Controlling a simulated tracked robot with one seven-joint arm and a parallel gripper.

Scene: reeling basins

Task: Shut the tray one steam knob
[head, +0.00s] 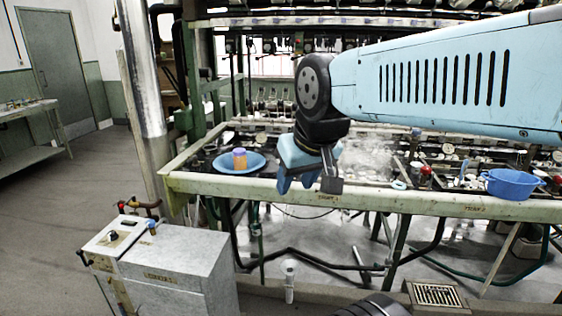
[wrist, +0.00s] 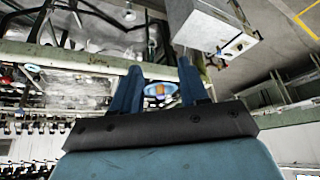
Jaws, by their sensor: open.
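My gripper (head: 296,183) hangs over the front rail of the reeling bench, left of centre in the head view. Its blue fingers are apart with nothing between them; they also show in the wrist view (wrist: 160,70). The rail bears a small label (head: 328,196), too small to read surely, just below and right of the gripper. White steam (head: 368,160) rises over the basin right of the gripper. A red knob (head: 426,171) stands farther right. I cannot tell which knob is the tray one steam knob; my gripper and arm hide part of the bench.
A blue dish (head: 225,166) with an orange and purple container (head: 239,158) stands left of the gripper. A light-blue ring (head: 399,185) and a blue basin (head: 513,184) are to the right. A grey cabinet (head: 180,262) stands front left. A floor drain (head: 436,295) lies front right.

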